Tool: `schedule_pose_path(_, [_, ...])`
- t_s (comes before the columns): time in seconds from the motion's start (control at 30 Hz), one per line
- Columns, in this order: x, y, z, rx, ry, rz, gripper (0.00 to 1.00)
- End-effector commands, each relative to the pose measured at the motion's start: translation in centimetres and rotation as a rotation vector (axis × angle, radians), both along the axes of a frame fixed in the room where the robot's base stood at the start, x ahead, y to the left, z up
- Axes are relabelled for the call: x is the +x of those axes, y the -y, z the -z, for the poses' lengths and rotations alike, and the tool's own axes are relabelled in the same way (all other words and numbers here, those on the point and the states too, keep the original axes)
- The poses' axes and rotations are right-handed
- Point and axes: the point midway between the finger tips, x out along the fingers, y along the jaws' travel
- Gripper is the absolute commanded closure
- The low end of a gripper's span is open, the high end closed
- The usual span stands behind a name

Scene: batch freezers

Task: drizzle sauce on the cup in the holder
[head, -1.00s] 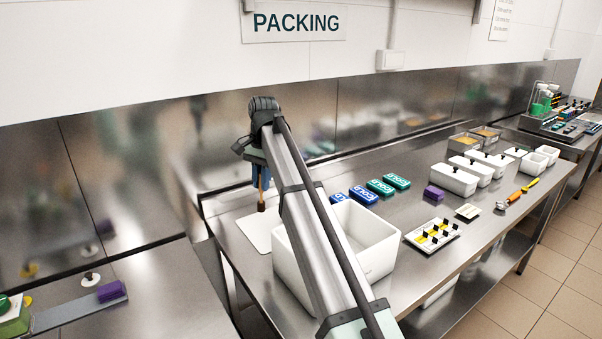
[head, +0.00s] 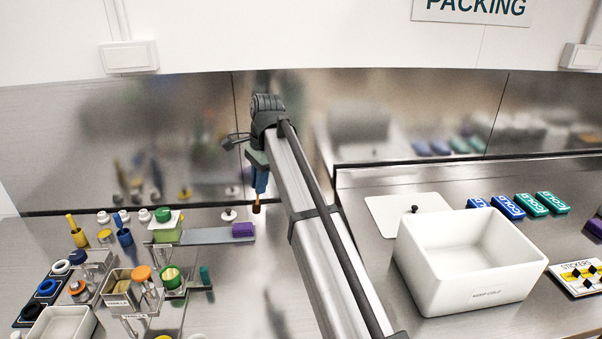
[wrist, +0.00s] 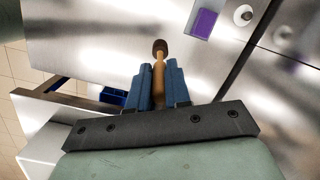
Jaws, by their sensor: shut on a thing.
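My gripper (head: 259,186) is above the back of the left counter, its blue fingers pointing down. In the wrist view the fingers (wrist: 159,88) are shut on a slim tan tool (wrist: 159,72) with a dark brown end, perhaps the sauce tool. Its dark end (head: 256,209) hangs below the fingers, clear of the counter.
An orange-topped item (head: 141,273), a tan-filled tub (head: 118,285) and a green-and-white scale-like box (head: 166,231) crowd around the holder. A purple block (head: 243,230) lies below my gripper. A white bin (head: 470,265) stands on the right table.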

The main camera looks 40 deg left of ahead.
Motion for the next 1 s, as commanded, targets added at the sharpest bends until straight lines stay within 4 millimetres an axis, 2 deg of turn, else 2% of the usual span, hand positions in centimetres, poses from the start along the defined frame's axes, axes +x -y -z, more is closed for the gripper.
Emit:
schedule_pose_path(0.03, [-2.1,-1.2,0.2,0.002,-0.002,-0.005,1.00])
schedule_pose_path(0.3, [-11.7,-6.1,1.0,0.015,-0.015,-0.003,1.00])
schedule_pose_path(0.5, [-18.3,-8.6,1.6,0.023,-0.023,0.000,1.00])
schedule_pose_path(0.6, [-20.8,-9.4,1.8,0.027,-0.027,0.002,1.00])
schedule_pose_path(0.8, [-23.8,-10.3,2.0,0.030,-0.030,0.004,1.00])
schedule_pose_path(1.0, [-24.4,-10.5,2.3,0.030,-0.031,0.006,1.00])
